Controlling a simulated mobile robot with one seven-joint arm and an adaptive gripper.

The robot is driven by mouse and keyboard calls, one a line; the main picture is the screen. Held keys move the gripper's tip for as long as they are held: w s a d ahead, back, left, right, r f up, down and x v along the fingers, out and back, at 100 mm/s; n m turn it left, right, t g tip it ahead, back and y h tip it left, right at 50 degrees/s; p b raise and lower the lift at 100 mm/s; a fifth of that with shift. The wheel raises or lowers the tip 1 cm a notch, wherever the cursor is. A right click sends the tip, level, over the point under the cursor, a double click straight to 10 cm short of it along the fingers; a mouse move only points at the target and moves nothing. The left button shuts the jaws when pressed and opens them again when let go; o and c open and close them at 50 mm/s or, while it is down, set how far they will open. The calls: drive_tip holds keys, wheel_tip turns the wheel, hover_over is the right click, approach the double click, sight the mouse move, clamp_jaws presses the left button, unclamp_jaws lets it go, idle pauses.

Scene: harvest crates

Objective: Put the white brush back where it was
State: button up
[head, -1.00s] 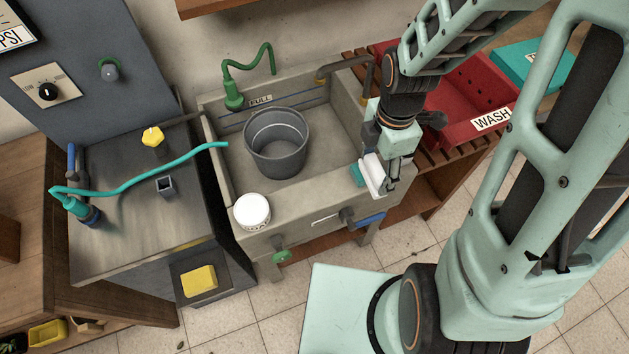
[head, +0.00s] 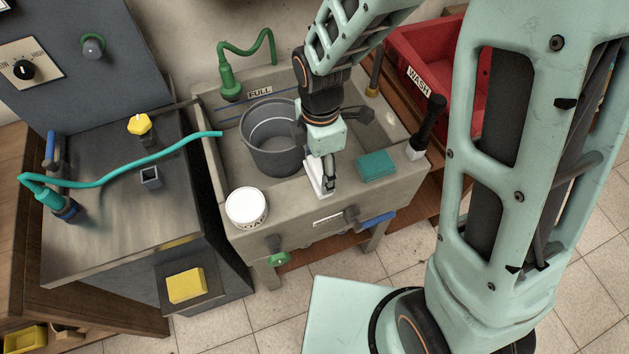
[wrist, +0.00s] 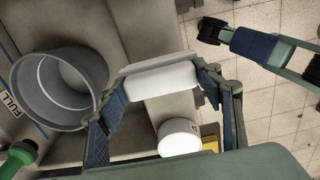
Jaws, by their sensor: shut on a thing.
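The white brush (head: 316,178) is a pale block in the jaws of my gripper (head: 325,184). In the wrist view the white brush (wrist: 160,82) spans the space between the two fingers of my gripper (wrist: 162,92). In the head view it appears over the front ledge of the stone sink (head: 300,222), right of the grey bucket (head: 262,160) and left of a teal block (head: 376,166). The fingers partly cover it there. I cannot tell whether it touches the ledge.
A white tub (head: 246,207) stands on the sink's front left corner; it also shows in the wrist view (wrist: 180,138). A black-handled brush (head: 428,124) stands upright at the right edge. A red WASH crate (head: 420,75) lies beyond. A green tap (head: 229,84) rises at the back.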

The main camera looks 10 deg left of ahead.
sight(314, 177)
drive_tip(key=shift+a+f, duration=0.25)
drive_tip(key=shift+f, duration=0.15)
drive_tip(key=shift+a+f+b, duration=0.15)
drive_tip(key=shift+f+b, duration=0.65)
drive_tip(key=shift+f, duration=0.05)
drive_tip(key=shift+a+f+b, duration=0.1)
drive_tip(key=shift+f+b, duration=0.65)
drive_tip(key=shift+f, duration=0.1)
drive_tip(key=shift+f, duration=0.15)
drive_tip(key=o, duration=1.1)
drive_tip(key=shift+o, duration=0.2)
wheel_tip(314, 177, up, 12)
drive_tip(key=shift+r+p, duration=0.2)
drive_tip(key=shift+p, duration=0.4)
